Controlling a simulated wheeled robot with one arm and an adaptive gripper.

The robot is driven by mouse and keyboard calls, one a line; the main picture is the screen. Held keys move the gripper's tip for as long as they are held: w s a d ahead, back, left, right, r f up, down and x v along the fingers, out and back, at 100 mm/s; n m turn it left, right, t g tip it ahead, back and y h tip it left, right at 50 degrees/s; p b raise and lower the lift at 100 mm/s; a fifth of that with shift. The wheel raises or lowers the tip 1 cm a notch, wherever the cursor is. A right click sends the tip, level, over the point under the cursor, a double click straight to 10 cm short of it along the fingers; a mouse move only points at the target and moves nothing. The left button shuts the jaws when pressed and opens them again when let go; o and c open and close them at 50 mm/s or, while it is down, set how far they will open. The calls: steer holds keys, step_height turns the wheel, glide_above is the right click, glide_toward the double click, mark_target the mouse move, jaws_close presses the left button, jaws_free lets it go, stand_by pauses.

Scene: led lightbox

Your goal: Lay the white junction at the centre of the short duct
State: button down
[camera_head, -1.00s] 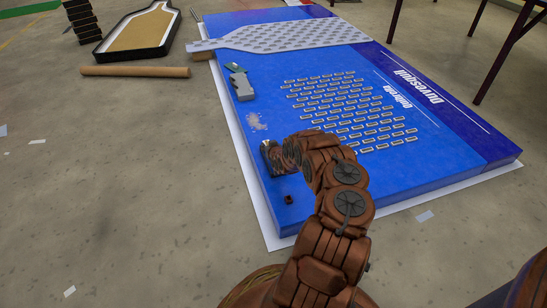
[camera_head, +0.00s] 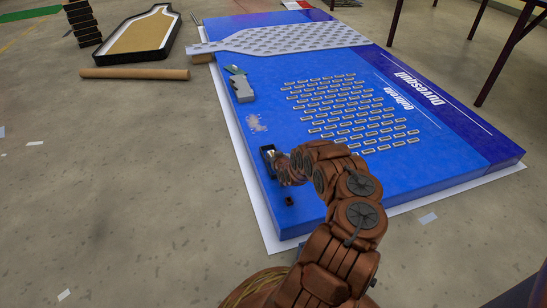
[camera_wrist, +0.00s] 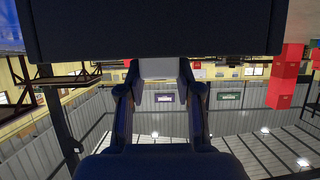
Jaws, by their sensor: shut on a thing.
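My gripper (camera_head: 268,154) is low over the left edge of the blue panel, pointing left and small in the head view. In the wrist view its two dark fingers (camera_wrist: 159,70) are shut on a pale grey-white block, the white junction (camera_wrist: 159,67). Only part of the junction shows between the fingertips. A wide dark shape (camera_wrist: 150,28) fills the top of the wrist view, and I cannot tell what it is. I cannot surely make out the short duct in either view.
The blue panel (camera_head: 300,200) lies on the floor with rows of small light modules. A grey box (camera_head: 241,88) and a small dark red piece (camera_head: 289,201) sit on it. A perforated plate (camera_head: 285,37) crosses its far end. A cardboard tube (camera_head: 135,73) lies left.

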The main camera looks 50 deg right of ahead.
steer(key=shift+f, duration=0.5)
steer(key=c, duration=0.8)
jaws_free()
steer(key=shift+a+f, duration=0.1)
steer(key=shift+o, duration=0.2)
